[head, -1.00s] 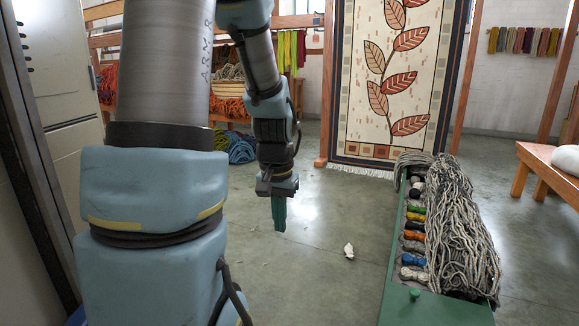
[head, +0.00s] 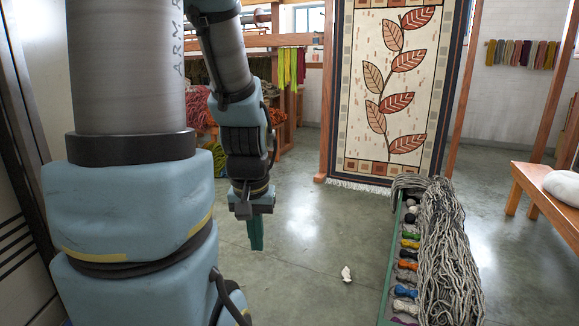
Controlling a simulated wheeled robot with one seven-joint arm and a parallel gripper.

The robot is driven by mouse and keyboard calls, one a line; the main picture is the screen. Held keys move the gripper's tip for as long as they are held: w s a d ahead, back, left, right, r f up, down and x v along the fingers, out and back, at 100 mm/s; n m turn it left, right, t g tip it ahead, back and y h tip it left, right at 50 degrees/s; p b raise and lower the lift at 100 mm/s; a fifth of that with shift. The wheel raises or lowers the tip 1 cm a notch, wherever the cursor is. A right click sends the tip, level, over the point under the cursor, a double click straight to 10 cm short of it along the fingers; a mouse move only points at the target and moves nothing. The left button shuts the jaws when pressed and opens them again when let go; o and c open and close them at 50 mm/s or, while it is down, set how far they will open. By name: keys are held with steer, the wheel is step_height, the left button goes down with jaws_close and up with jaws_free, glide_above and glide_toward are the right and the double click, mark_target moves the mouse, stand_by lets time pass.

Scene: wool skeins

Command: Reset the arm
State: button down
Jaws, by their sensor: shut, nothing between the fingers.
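My arm stands at the left of the head view and hangs forward, its lower part pointing down. My gripper (head: 256,236) is at its end, above the grey floor left of centre. Its green fingers point down and are shut with nothing between them. Nothing touches it, and open floor lies around it.
A green tray (head: 388,262) holding several coloured wool skeins (head: 407,264) and a heap of grey yarn (head: 447,252) is at the right. A leaf-patterned rug (head: 350,95) hangs behind. A wooden bench (head: 535,192) is far right. A white scrap (head: 346,274) lies on the floor.

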step_height(320, 180, up, 9)
steer(key=p, duration=0.6)
steer(key=shift+f, duration=0.15)
